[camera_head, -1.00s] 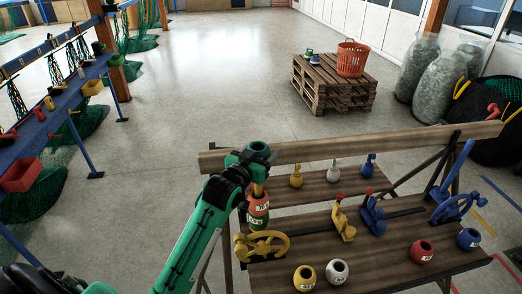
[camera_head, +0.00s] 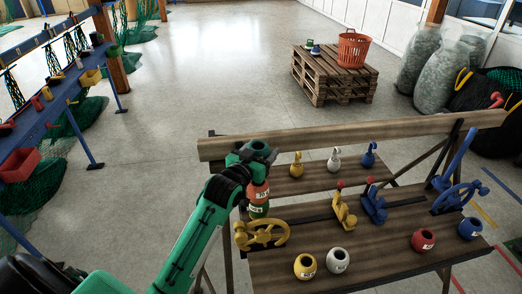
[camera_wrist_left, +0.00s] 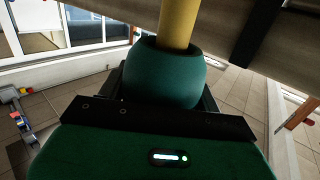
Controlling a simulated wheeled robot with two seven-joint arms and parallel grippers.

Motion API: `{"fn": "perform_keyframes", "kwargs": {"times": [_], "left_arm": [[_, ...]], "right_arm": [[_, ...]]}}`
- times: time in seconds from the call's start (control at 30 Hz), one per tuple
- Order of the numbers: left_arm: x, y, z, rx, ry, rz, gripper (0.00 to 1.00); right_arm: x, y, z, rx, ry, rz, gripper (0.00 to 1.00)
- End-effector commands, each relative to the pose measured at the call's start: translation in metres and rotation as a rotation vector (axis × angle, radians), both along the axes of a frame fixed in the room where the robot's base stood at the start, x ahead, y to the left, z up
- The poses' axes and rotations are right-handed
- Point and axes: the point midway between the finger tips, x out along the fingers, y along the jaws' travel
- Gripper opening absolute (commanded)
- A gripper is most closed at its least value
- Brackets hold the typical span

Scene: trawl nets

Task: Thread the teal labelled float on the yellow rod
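The teal float (camera_wrist_left: 165,80) is between the fingers of my left gripper (camera_head: 252,160); its label is not visible. In the left wrist view the yellow rod (camera_wrist_left: 177,22) runs into the float's round opening, so the float is around the rod. In the head view the gripper is at the upper left of the wooden stand, directly above a red labelled float (camera_head: 258,192) and a green labelled float (camera_head: 258,211) stacked one over the other. The rod is hidden there by the gripper and the floats. My right gripper is not in view.
The wooden stand (camera_head: 300,146) holds a yellow handwheel (camera_head: 262,234), yellow and blue levers and a blue wheel. Loose yellow (camera_head: 306,266), white (camera_head: 337,260), red (camera_head: 423,240) and blue floats stand on its front board. A pallet stack (camera_head: 334,80) with an orange basket stands behind.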

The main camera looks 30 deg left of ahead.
Motion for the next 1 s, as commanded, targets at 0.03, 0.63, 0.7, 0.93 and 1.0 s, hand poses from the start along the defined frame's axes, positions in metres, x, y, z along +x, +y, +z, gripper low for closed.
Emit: {"fn": "perform_keyframes", "kwargs": {"times": [0.03, 0.63, 0.7, 0.93, 1.0], "left_arm": [[0.000, 0.000, 0.000, 0.000, -0.001, 0.000, 0.74], [-0.021, 0.001, -0.002, 0.001, 0.001, 0.000, 0.90], [-0.034, 0.001, -0.002, 0.001, -0.001, 0.000, 0.90], [-0.083, 0.002, 0.000, 0.002, 0.000, 0.000, 0.90], [-0.097, 0.003, 0.001, 0.001, 0.000, 0.001, 0.90]], "right_arm": [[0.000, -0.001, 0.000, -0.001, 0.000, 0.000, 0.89], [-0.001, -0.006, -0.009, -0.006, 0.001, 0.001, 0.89], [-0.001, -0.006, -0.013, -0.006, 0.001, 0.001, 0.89], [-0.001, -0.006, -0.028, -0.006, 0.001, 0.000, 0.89], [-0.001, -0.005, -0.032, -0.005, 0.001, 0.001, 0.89]]}}
